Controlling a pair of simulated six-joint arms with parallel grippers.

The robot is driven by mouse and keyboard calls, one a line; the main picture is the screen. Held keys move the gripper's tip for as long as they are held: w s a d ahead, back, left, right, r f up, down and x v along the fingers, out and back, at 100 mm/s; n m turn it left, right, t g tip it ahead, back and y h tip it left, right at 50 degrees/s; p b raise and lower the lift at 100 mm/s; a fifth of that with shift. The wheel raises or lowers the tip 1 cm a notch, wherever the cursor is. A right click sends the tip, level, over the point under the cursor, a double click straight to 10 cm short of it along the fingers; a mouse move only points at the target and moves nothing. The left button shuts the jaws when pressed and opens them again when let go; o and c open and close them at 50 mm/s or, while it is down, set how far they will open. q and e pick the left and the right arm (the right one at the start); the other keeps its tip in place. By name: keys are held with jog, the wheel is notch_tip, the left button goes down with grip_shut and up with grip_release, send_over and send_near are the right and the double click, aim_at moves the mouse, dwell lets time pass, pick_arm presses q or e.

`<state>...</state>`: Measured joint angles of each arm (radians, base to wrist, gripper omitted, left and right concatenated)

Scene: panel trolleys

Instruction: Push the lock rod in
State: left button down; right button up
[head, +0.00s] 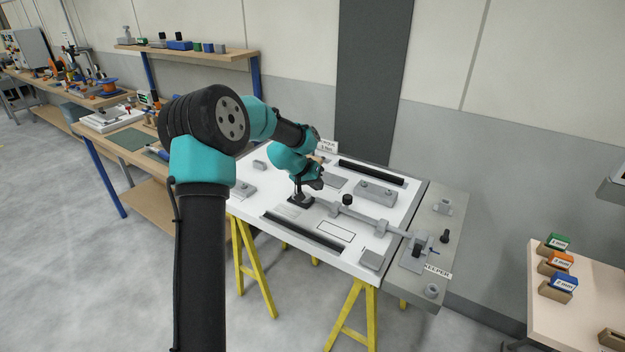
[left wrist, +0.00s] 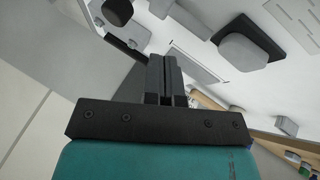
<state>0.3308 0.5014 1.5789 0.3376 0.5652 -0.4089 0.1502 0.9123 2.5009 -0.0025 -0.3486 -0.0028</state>
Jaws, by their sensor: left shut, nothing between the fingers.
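The lock rod (head: 370,219) is a long grey bar lying across the white panel in the head view, running toward the grey keeper block (head: 412,260) at the right edge. A black knob (head: 347,200) stands up from the rod. My left gripper (head: 299,191) points down near the rod's left end, left of the knob. Its fingers (left wrist: 164,62) are shut and empty in the left wrist view. Whether they touch the rod's end I cannot tell. My right gripper is in neither view.
The panel (head: 262,205) rests on yellow trestles (head: 350,312). Black rails (head: 372,172) and grey blocks (head: 376,193) stand on it. A side table (head: 575,300) at the right holds small labelled blocks. A workbench (head: 150,190) stands at the left.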

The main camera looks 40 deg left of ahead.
pick_arm(q)
jog(key=w+d+f, duration=0.1)
jog(key=d+f, duration=0.1)
jog(key=w+d+f, duration=0.1)
jog(key=w+d, duration=0.1)
jog(key=shift+w+d+f, duration=0.25)
jog(key=shift+w+f, duration=0.05)
jog(key=shift+f, duration=0.05)
jog(key=shift+w+d, duration=0.1)
jog(key=shift+d, duration=0.2)
jog(key=shift+d, duration=0.15)
jog(key=shift+w+d, duration=0.15)
jog(key=shift+d, duration=2.35)
